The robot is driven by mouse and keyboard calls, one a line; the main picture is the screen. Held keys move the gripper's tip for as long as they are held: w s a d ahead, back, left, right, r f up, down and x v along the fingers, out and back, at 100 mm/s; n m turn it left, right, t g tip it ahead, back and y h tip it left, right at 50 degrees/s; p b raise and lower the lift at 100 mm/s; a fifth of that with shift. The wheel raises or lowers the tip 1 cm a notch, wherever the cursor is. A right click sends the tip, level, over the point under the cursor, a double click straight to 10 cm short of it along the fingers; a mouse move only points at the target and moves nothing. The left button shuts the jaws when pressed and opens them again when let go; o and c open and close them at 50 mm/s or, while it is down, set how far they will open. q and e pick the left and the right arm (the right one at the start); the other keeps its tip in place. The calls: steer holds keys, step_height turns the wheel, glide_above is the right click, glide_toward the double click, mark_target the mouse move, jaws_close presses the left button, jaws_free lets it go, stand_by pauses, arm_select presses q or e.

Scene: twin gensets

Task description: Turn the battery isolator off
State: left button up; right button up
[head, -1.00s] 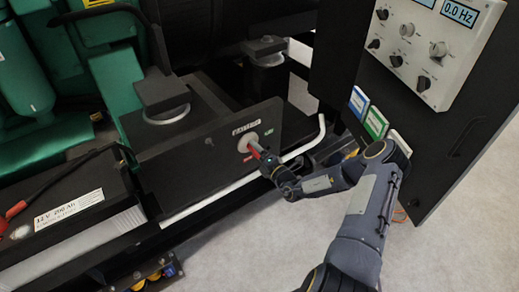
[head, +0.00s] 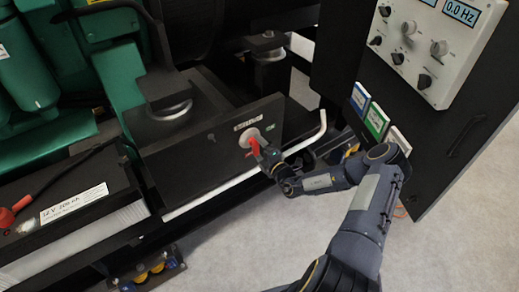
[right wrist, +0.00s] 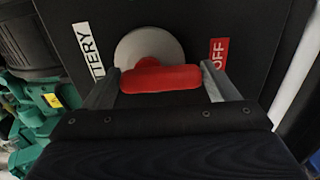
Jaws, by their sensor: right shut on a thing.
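The battery isolator is a red handle (head: 253,144) on a pale round base (head: 246,136), on a dark upright panel (head: 200,155). In the right wrist view the red handle (right wrist: 160,78) lies across the picture, in front of the pale disc (right wrist: 149,48). My right gripper (right wrist: 160,88) is shut on the handle, one finger at each end. A red OFF label (right wrist: 219,53) is beyond the right finger, and a white BATTERY label (right wrist: 88,50) is on the left. In the head view the gripper (head: 257,149) partly covers the handle. My left gripper is not in view.
A white rail (head: 230,177) runs just below the panel. A battery (head: 70,205) with a red terminal cap is at the left. A control cabinet (head: 440,140) with knobs stands at the right. Bare floor (head: 230,245) lies in front.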

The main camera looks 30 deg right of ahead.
steer(key=o, duration=0.9)
steer(key=shift+o, duration=0.2)
steer(key=s, duration=0.8)
steer(key=shift+d, duration=0.3)
steer(key=shift+w, duration=0.1)
